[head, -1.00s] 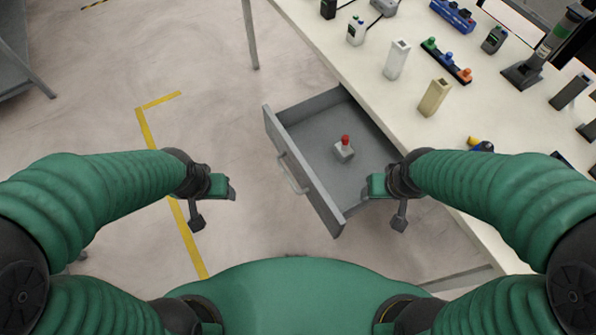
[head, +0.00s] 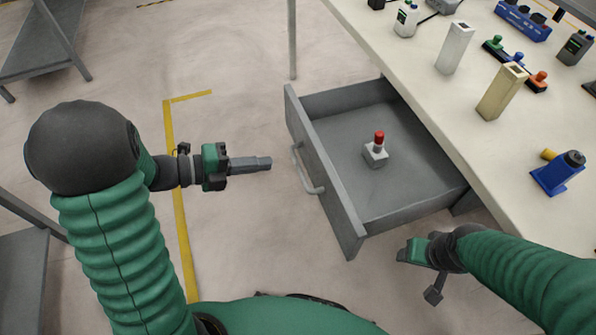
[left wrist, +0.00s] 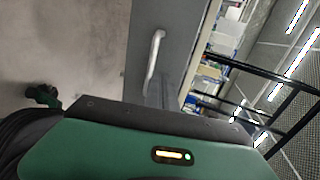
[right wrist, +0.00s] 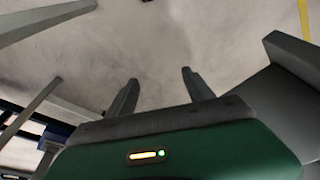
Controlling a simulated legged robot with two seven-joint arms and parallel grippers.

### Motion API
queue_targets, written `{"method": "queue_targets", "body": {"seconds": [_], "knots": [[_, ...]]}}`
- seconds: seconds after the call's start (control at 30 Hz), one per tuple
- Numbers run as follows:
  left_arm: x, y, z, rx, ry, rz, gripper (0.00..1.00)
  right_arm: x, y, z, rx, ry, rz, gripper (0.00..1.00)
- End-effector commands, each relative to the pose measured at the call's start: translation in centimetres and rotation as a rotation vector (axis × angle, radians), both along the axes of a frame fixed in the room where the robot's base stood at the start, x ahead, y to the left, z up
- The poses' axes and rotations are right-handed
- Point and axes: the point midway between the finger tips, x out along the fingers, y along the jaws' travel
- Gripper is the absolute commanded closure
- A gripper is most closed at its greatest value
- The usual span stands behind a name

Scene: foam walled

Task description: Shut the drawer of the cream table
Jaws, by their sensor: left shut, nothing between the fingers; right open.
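The grey drawer (head: 325,178) of the cream table (head: 425,85) is pulled well out, with a pale bar handle (head: 306,170) on its front. The handle also shows in the left wrist view (left wrist: 153,60). A small grey block with a red top (head: 376,152) stands inside the drawer. My left gripper (head: 268,163) is shut and empty, pointing at the drawer front a little left of the handle, apart from it. My right gripper (head: 418,275) is beside the drawer's near right side, below the table edge; its two fingers show apart in the right wrist view (right wrist: 158,92).
On the tabletop stand a white block (head: 454,48), a tan block (head: 502,92), a blue device (head: 558,173) and a rack with coloured knobs (head: 515,62). Grey shelving (head: 45,45) is at far left. The floor left of the drawer is clear.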

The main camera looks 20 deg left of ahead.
Motion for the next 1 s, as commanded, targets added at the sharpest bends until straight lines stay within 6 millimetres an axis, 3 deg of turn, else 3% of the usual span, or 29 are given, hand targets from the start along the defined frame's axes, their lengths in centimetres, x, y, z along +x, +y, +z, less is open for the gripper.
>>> {"method": "queue_targets", "body": {"seconds": [0.5, 1.0], "knots": [[4.7, -7.1, -2.6, -0.001, 0.001, -0.001, 1.0, 0.0, 0.0, -2.8, 0.0, 0.0, 0.0, 0.39], [5.3, -7.8, -2.7, -0.001, 0.002, 0.003, 1.0, 0.0, 0.0, -2.9, 0.0, 0.0, 0.0, 0.39]]}}
